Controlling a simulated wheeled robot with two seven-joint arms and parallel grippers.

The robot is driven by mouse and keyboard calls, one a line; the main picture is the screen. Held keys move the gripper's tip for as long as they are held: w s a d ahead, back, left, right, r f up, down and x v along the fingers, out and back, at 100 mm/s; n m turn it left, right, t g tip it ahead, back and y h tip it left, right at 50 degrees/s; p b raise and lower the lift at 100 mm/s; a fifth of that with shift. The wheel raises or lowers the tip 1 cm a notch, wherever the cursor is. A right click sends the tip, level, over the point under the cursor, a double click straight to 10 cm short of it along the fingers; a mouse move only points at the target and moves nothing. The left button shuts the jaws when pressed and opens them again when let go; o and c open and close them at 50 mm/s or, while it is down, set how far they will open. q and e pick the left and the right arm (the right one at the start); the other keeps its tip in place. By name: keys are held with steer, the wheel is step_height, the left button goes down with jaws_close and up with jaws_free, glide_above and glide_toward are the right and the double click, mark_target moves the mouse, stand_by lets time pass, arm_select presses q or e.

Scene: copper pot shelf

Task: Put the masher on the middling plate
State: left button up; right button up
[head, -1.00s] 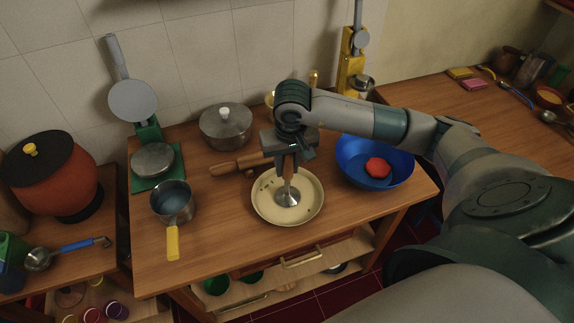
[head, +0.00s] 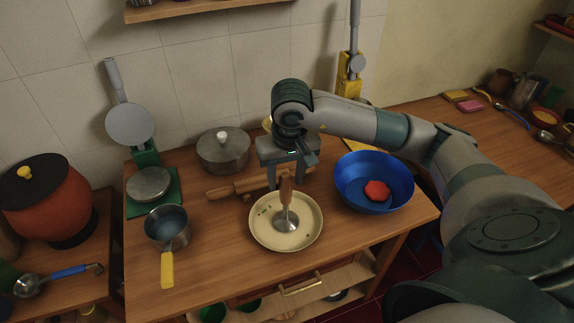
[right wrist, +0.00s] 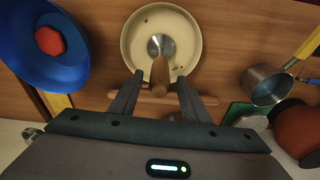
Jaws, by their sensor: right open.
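The masher (head: 286,208) stands upright on the cream, speckled plate (head: 262,237), its metal head down on the plate and its wooden handle pointing up. In the right wrist view the masher handle (right wrist: 160,74) points toward the camera, with the plate (right wrist: 135,45) around its head. My right gripper (head: 287,179) is open and just above and behind the handle. In the right wrist view its two fingers (right wrist: 157,90) are spread apart, with the handle end between or just beyond their tips. My left gripper is not in view.
A blue bowl (head: 350,180) with a red object (head: 377,191) stands right of the plate. A saucepan (head: 166,230) is at left. A rolling pin (head: 240,187) and a lidded pot (head: 223,153) lie behind. The table front beside the plate is clear.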

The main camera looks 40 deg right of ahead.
steer(key=shift+s+a+r+b, duration=0.15)
steer(key=shift+r+b, duration=0.15)
steer(key=shift+r, duration=0.8)
steer(key=shift+s+d+r+b, duration=0.1)
steer(key=shift+s+r+b, duration=0.15)
steer(key=shift+r, duration=0.9)
steer(key=shift+s+a+r+b, duration=0.1)
steer(key=shift+r+b, duration=0.2)
steer(key=shift+r, duration=0.8)
